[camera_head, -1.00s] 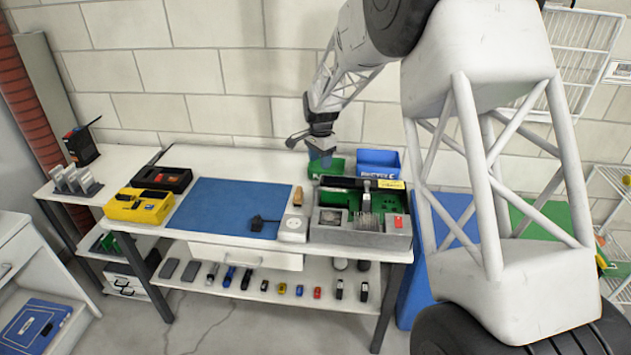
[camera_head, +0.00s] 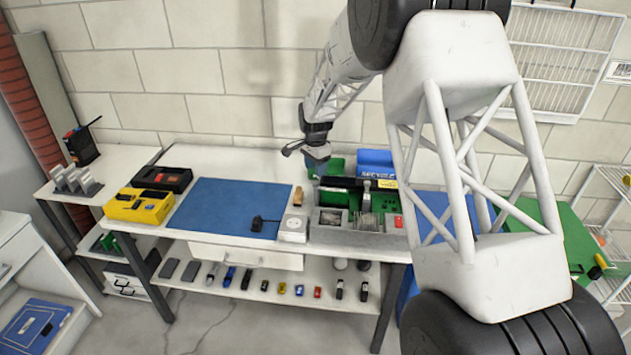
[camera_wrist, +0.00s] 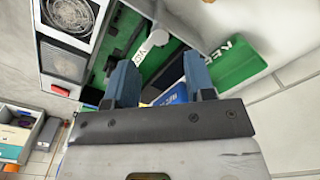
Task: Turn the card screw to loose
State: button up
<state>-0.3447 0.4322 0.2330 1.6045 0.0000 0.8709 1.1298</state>
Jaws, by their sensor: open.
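A grey open case (camera_head: 350,241) sits at the right end of the workbench, with a green board (camera_head: 387,205) inside. In the wrist view the case's round fan (camera_wrist: 68,14) shows at upper left, beside the green board (camera_wrist: 122,38). A white round-ended part (camera_wrist: 158,38) stands out over the board, near my fingertips. My gripper (camera_wrist: 162,78) is open, with its two blue fingers apart and nothing visible held between them. In the head view my gripper (camera_head: 318,156) hangs above the case's back left. I cannot make out the card screw in either view.
A green bin (camera_head: 337,165) and a blue bin (camera_head: 376,160) stand behind the case. A blue mat (camera_head: 222,205), a yellow box (camera_head: 138,206) and a dark box (camera_head: 162,178) lie to the left. Small items line the lower shelf (camera_head: 250,284).

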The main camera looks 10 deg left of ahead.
aim_at(316, 183)
jog(key=shift+f, duration=2.9)
jog(key=shift+c, duration=0.3)
grip_shut()
